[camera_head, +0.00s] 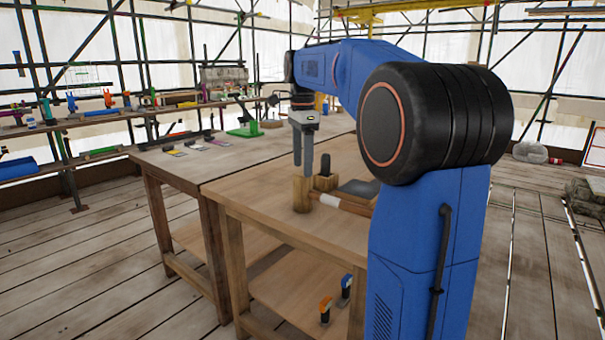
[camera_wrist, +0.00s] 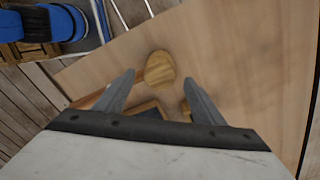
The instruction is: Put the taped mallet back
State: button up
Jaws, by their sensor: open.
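The mallet's wooden head (camera_head: 302,196) stands like an upright cylinder near the table's left edge. Its handle runs right from it, with a pale band that looks like tape (camera_head: 329,201). My gripper (camera_head: 303,170) points down just above the head, open and empty. In the wrist view the head's round end (camera_wrist: 159,70) shows between and slightly beyond the spread fingertips (camera_wrist: 159,80). Whether the fingertips touch the head I cannot tell. Much of the handle is hidden by my arm in the head view.
A wooden block with a dark upright piece (camera_head: 325,172) stands close behind the mallet, beside a dark flat item (camera_head: 360,188). Another table (camera_head: 200,165) adjoins at left, with small flat items and a green object (camera_head: 244,130). The front table top (camera_head: 260,200) is mostly bare.

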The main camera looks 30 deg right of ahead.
notch_tip(320, 180, up, 8)
jog(key=shift+f, duration=0.15)
jog(key=s+a+f+n+t, duration=0.1)
jog(key=s+a+f+n, duration=0.4)
jog(key=s, duration=0.3)
jog(key=s+a+f+n+t, duration=0.1)
jog(key=s+a+f+n, duration=0.5)
jog(key=s, duration=0.2)
jog(key=s+a+f+n+t, duration=0.1)
jog(key=s+a+f+n, duration=0.1)
jog(key=s+f+n, duration=0.3)
jog(key=s+a+f+n+t, duration=0.1)
jog(key=s+f+n, duration=0.3)
jog(key=s+f, duration=0.5)
notch_tip(320, 180, down, 4)
jog(key=shift+s+a+f+n+t, duration=0.15)
jog(key=shift+a+n+t, duration=0.25)
jog(key=shift+a, duration=0.45)
